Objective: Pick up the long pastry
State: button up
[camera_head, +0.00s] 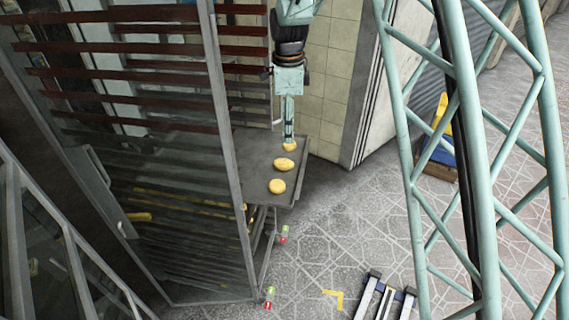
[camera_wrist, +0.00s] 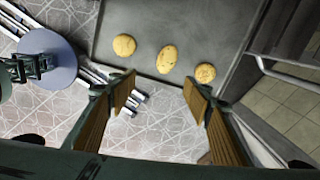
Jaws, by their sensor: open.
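Three golden pastries lie in a row near the edge of a dark metal tray (camera_head: 255,150). The middle one is the long pastry (camera_head: 285,164), an oval, also in the wrist view (camera_wrist: 167,59). A rounder pastry lies on each side of it. My gripper (camera_head: 289,139) points down over the tray and overlaps the farthest round pastry (camera_head: 290,148) in the head view. In the wrist view my gripper (camera_wrist: 160,92) is open and empty, its two wooden-faced fingers apart. The long pastry shows beyond the gap between them, not between the fingers.
The tray sticks out from a tall rack with slatted, glazed panels (camera_head: 140,120). A tiled wall (camera_head: 335,80) stands close behind the tray. The other round pastries (camera_wrist: 124,45) and (camera_wrist: 205,73) lie close beside the long one.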

jog(key=shift+m, duration=0.5)
jog(key=f, duration=0.1)
jog(key=w+a+f, duration=0.1)
jog(key=w+f, duration=0.1)
jog(key=shift+a+f, duration=0.1)
jog(key=shift+a, duration=0.2)
jog(key=shift+f, duration=0.15)
send_over(284, 161)
jog(key=shift+s+f, duration=0.2)
jog(key=shift+f, duration=1.9)
jog(key=shift+s+f, duration=0.15)
jog(key=shift+f, duration=1.9)
jog(key=shift+f, duration=0.1)
jog(key=shift+w+f, duration=0.2)
jog(key=shift+f, duration=2.3)
jog(key=shift+c, duration=0.5)
jog(key=c, duration=0.9)
